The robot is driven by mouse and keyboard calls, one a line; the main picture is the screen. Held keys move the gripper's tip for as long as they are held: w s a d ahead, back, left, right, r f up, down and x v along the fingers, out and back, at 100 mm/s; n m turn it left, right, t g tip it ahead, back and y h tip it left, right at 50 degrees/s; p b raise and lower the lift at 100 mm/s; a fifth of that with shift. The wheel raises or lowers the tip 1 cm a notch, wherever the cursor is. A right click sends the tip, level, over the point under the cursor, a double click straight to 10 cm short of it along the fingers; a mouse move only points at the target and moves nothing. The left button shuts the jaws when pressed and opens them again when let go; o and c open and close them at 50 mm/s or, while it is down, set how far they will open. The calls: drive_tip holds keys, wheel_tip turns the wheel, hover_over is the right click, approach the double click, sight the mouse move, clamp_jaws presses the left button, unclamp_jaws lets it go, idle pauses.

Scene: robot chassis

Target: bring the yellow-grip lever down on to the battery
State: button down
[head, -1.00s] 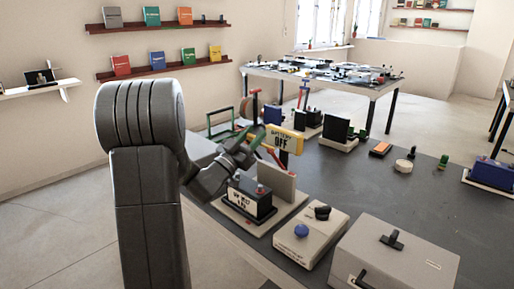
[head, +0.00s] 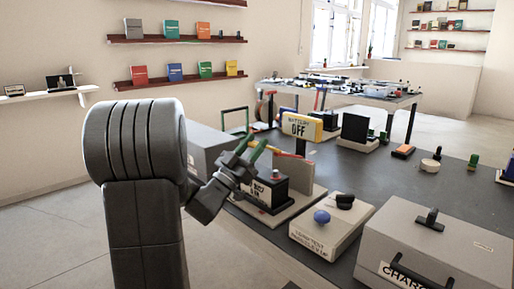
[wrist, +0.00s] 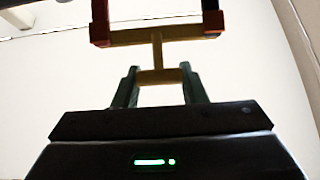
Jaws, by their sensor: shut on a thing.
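The lever shows in the wrist view as a yellow T-shaped grip (wrist: 157,76) joined to a yellow crossbar and red arms (wrist: 100,22). My gripper (wrist: 160,88) has its green fingers shut on the grip's end. In the head view the lever's red arm (head: 287,154) runs right from my gripper (head: 256,150). The battery (head: 263,192) is a dark block with a white label, below and right of my gripper. My wrist partly covers its left side. The lever is above the battery; whether they touch cannot be told.
The battery's pale base (head: 275,221) has an upright board behind it. A yellow "BATTERY OFF" sign (head: 301,127) stands behind the lever. A box with a blue knob (head: 321,217) and a large grey case (head: 440,245) stand to the right. The dark tabletop beyond is partly clear.

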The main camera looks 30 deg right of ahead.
drive_tip(key=shift+s+a+f+b, duration=0.1)
drive_tip(key=shift+a+f+b, duration=0.05)
drive_tip(key=shift+f+b, duration=0.4)
drive_tip(key=shift+a+f+b, duration=0.15)
drive_tip(key=shift+f+b, duration=0.15)
drive_tip(key=shift+f, duration=0.3)
drive_tip(key=c, duration=0.9)
unclamp_jaws()
drive_tip(key=v, duration=1.3)
drive_tip(key=shift+s+a+f, duration=0.1)
drive_tip(key=shift+a+f, duration=0.1)
drive_tip(key=shift+a, duration=0.15)
